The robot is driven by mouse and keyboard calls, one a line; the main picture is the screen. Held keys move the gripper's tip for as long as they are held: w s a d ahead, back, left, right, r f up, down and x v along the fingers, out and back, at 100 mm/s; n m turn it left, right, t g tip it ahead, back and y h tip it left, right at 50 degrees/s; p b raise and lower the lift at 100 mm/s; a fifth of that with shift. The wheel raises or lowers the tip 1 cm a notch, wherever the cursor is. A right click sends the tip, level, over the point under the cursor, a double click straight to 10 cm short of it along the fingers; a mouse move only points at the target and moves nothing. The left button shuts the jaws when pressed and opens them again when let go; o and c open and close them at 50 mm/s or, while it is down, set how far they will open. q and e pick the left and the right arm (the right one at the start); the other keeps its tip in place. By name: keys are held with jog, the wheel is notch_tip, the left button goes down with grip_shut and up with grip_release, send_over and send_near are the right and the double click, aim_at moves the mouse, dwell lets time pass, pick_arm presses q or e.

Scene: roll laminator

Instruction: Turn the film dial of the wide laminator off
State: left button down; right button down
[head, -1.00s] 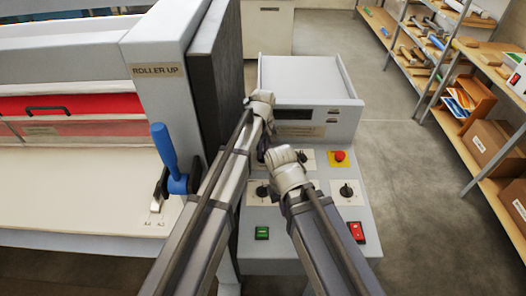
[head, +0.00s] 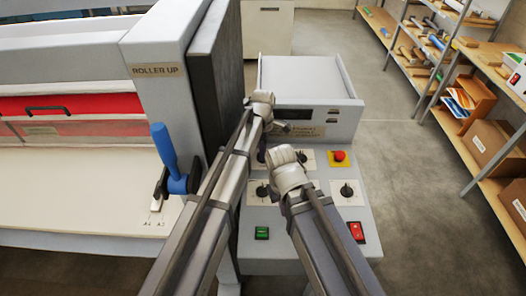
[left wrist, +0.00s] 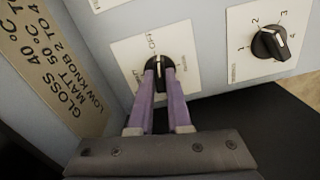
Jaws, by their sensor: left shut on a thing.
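The film dial (left wrist: 158,75) is a black knob with a white mark on a white plate. In the left wrist view, my left gripper (left wrist: 157,80) has its purple fingers shut on this knob, one on each side. The word OFF stands just above the knob, and the white mark points up roughly towards it. In the head view, my left gripper (head: 280,128) is a dark shape over the control panel (head: 350,215), and its fingers are hard to make out. My right arm reaches over the panel, with its gripper hidden behind its own wrist.
A second dial (left wrist: 270,43) numbered 1 to 4 sits close by. The panel also holds a red emergency button (head: 340,156), a green switch (head: 262,233) and a red switch (head: 356,232). A blue-handled lever (head: 165,148) stands on the left; shelves (head: 470,150) are right.

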pick_arm(q)
jog(key=shift+n, duration=1)
jog(key=c, duration=0.9)
grip_release()
jog(key=shift+o, duration=0.2)
jog(key=shift+r, duration=0.1)
pick_arm(e)
jog(key=shift+r, duration=0.1)
pick_arm(q)
notch_tip(320, 180, up, 8)
jog(key=p, duration=0.8)
jog(key=shift+f, duration=0.2)
pick_arm(e)
notch_tip(320, 180, up, 8)
jog(key=shift+f, duration=0.2)
